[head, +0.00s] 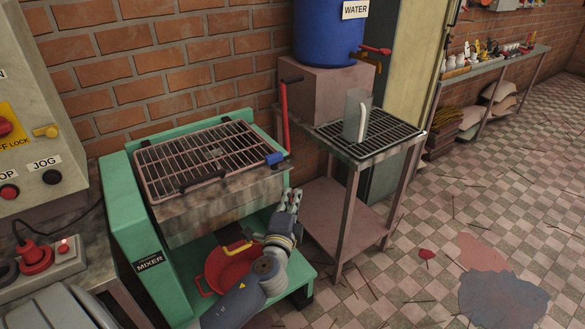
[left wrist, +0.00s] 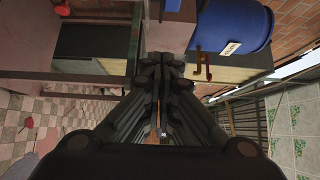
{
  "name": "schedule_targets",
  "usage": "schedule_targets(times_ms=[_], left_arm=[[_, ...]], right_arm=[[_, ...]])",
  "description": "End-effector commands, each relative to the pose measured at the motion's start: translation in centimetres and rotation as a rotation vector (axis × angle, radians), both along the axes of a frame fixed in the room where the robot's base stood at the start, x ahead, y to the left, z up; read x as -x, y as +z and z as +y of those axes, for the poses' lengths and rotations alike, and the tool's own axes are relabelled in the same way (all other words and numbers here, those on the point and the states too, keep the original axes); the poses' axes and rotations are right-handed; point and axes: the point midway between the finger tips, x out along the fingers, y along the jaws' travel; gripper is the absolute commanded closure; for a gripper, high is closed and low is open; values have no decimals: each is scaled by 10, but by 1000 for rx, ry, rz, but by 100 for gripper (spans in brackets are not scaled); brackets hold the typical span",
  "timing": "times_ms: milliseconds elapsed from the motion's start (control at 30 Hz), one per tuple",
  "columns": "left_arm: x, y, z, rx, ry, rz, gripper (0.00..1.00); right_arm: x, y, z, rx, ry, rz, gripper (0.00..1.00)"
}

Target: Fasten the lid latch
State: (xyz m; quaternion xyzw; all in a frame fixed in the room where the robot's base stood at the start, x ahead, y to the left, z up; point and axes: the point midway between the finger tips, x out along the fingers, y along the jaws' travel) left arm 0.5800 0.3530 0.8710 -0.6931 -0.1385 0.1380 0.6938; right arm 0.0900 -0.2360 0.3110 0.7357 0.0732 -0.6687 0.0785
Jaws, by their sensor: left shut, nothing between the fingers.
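The green mixer (head: 122,202) has a barred metal lid (head: 210,160) lying down over its trough. A blue latch piece (head: 275,158) sits at the lid's right edge; whether it is engaged I cannot tell. My left gripper (head: 291,194) is shut and empty, fingers pointing up, in front of the mixer's right side, below the latch and apart from it in the picture. In the left wrist view its closed fingers (left wrist: 164,66) show with nothing between them. My right gripper is not in view.
A red lever (head: 285,118) stands upright by the mixer's back right. To the right is a grated stand (head: 350,150) with a clear jug (head: 356,115) and a blue water barrel (head: 328,35) behind. A red bucket (head: 225,268) sits under the trough, near my arm.

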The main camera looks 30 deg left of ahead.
Motion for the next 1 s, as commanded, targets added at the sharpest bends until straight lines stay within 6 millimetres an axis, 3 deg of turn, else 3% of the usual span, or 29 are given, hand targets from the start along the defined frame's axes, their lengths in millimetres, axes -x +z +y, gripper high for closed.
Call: schedule_targets(times_ms=[167,633,800,1000], left_arm=[[-15,1,6,-1,-1,-2,100],[-92,-1,38,-1,0,-2,100],[-102,-1,62,-2,0,1,100],[-107,-1,74,1,-1,1,100]], right_arm=[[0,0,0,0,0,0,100],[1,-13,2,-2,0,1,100],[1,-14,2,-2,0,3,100],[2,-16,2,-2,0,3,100]])
